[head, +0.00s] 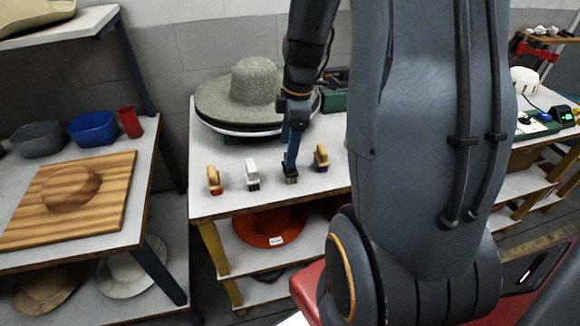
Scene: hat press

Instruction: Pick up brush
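Several small brushes stand in a loose row on the middle table. One is tan with a red base (214,180). One is white with a dark base (252,175). One is tan and brown with a dark base (321,158). A dark-based brush (291,177) stands between the white and the tan-brown one. My gripper (291,160) points down from above, its narrow blue end right over this dark-based brush and hiding its upper part. Whether it touches the brush, and how far apart the fingers are, is too small to tell.
A grey-green wide-brimmed hat (257,85) sits behind the brushes. A green box (333,100) is right of it. The left table holds a wooden hat block (72,188), bowls (94,128) and a red cup (130,122). My arm hides the table's right part.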

